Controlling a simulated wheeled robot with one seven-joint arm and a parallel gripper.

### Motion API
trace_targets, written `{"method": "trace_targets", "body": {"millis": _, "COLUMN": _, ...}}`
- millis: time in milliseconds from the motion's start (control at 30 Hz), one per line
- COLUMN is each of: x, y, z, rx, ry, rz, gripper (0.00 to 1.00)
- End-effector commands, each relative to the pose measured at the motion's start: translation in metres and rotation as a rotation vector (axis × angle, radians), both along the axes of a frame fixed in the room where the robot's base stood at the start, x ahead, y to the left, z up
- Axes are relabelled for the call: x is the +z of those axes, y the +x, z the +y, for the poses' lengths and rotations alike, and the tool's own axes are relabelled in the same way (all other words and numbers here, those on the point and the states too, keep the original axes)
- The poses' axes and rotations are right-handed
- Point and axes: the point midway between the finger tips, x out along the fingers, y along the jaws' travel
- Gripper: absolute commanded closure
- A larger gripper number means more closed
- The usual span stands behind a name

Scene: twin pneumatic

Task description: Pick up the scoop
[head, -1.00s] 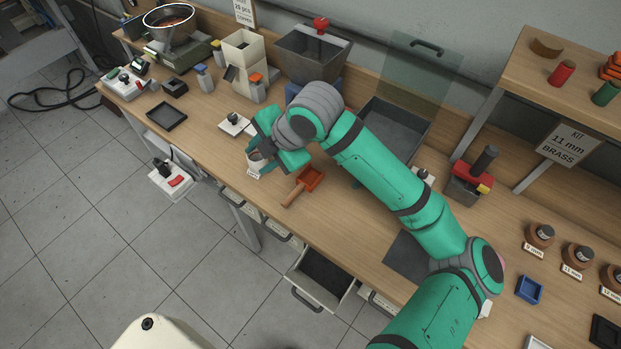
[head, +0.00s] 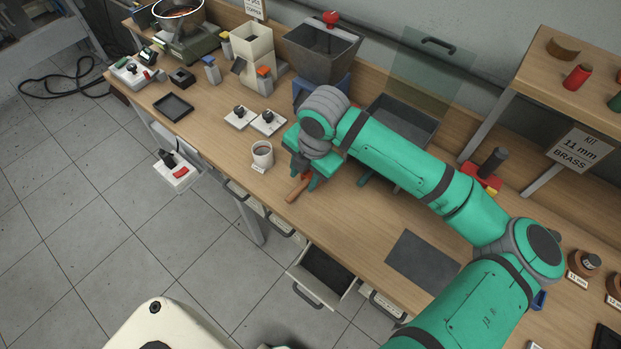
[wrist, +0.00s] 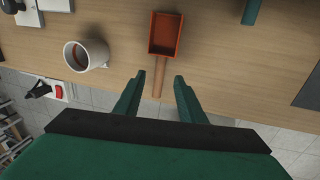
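The scoop has an orange-red square pan (wrist: 166,35) and a wooden handle (wrist: 158,78). In the wrist view it lies on the bench with the handle towards me. My gripper (wrist: 160,77) is open, its two green fingers apart on either side of the handle's line; I cannot tell how high it is above the handle. In the head view my gripper (head: 308,172) is over the scoop and hides its pan; the wooden handle (head: 297,188) shows beneath, near the bench's front edge.
A white mug (wrist: 87,55) with brown contents stands left of the scoop; the head view shows it too (head: 262,155). A hopper (head: 321,52) and a grey tray (head: 402,122) stand behind. An open drawer (head: 325,270) juts out below the bench. A dark mat (head: 423,262) lies to the right.

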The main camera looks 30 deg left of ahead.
Motion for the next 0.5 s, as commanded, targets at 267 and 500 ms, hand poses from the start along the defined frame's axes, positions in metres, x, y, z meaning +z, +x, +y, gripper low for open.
{"method": "trace_targets", "body": {"millis": 267, "x": -0.037, "y": -0.005, "z": 0.008, "rx": 0.011, "ry": -0.001, "rz": 0.002, "gripper": 0.64}}
{"method": "trace_targets", "body": {"millis": 500, "x": -0.050, "y": -0.004, "z": 0.011, "rx": 0.010, "ry": 0.000, "rz": 0.000, "gripper": 0.64}}
